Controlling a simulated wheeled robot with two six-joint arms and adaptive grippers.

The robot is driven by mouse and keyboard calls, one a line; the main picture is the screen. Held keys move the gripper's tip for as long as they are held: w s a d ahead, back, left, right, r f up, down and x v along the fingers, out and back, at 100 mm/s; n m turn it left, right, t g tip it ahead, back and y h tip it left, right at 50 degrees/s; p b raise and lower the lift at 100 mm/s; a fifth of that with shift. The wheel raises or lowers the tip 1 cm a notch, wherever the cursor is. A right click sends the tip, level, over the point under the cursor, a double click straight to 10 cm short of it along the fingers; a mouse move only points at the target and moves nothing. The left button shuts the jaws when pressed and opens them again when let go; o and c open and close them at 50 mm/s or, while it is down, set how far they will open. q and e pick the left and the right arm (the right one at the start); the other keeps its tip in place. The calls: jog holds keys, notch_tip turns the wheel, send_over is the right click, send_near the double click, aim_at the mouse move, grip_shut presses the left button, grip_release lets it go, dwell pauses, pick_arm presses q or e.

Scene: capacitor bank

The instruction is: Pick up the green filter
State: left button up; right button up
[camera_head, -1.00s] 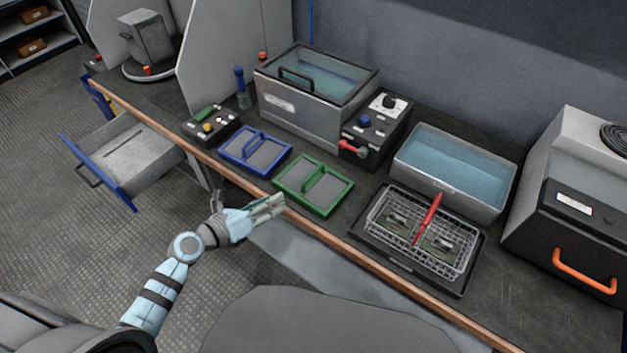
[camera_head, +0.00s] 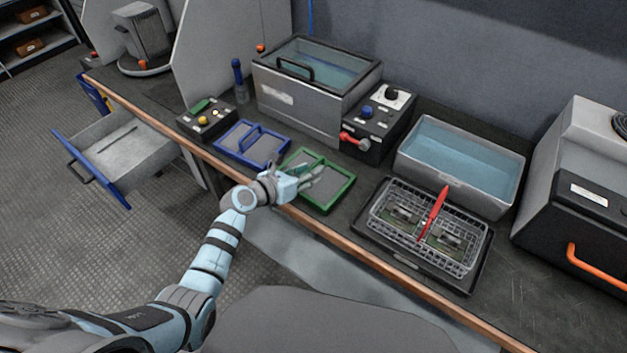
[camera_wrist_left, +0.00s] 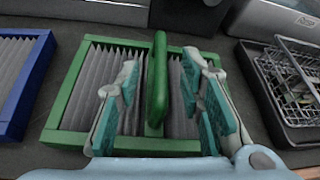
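The green filter (camera_head: 330,192) lies flat on the bench, a green frame with grey pleats and a raised green handle bar across its middle. In the left wrist view the filter (camera_wrist_left: 75,135) fills the middle, its handle (camera_wrist_left: 157,80) standing between my fingers. My left gripper (camera_head: 318,174) is over the filter in the head view, covering part of it and the handle. In the wrist view the left gripper (camera_wrist_left: 162,95) is open, a finger on each side of the handle with gaps to it. My right gripper is not in view.
A blue filter (camera_head: 270,150) lies just left of the green one. A wire basket (camera_head: 378,212) with a red handle stands on a black tray to the right. A water bath (camera_head: 455,185), a control box (camera_head: 383,128) and a lidded tank (camera_head: 300,108) stand behind.

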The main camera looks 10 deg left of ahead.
pick_arm(q)
jog(key=shift+r, duration=0.1)
grip_shut()
